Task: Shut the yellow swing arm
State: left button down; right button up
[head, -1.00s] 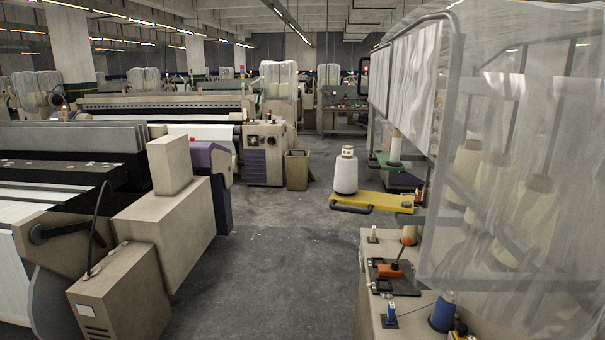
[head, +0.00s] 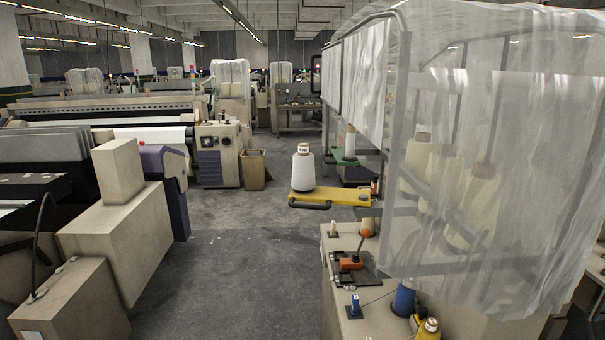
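The yellow swing arm (head: 342,197) sticks out to the left from the yarn rack on the right, level and over the aisle. A white yarn cone (head: 303,170) stands upright on its outer end. A dark loop handle (head: 309,205) shows at that end, below the cone. The arm's inner end is close to the rack's frame and the translucent cover. Neither of my grippers is in the head view.
The rack's translucent cover (head: 500,130) fills the right side. Below it a beige cabinet top (head: 342,240) holds an orange-handled device (head: 352,262) and a blue spool (head: 403,300). Beige loom housings (head: 115,230) stand on the left. The grey aisle floor (head: 240,270) between is clear.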

aim_at(324, 195)
jog(key=i+j+u, duration=0.55)
jog(key=i, duration=0.3)
